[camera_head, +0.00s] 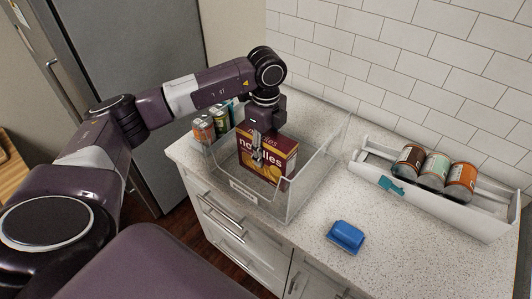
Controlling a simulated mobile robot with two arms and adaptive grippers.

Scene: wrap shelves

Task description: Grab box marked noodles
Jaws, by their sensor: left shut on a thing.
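The noodles box (280,161) is dark red and purple with a yellow lower part and "noodles" printed on its front. It stands upright inside a clear open bin (301,190) on the counter. My left gripper (257,158) comes down from above and is shut on the noodles box, in front of its printed face. The fingers cover part of the lettering. My right gripper is not in view.
Several small cans or bottles (204,131) stand at the bin's left side. A blue object (346,236) lies on the speckled counter (400,262). A white tray (480,213) holds three cans (434,170) at the right. A tiled wall stands behind, and a grey fridge (130,50) is at the left.

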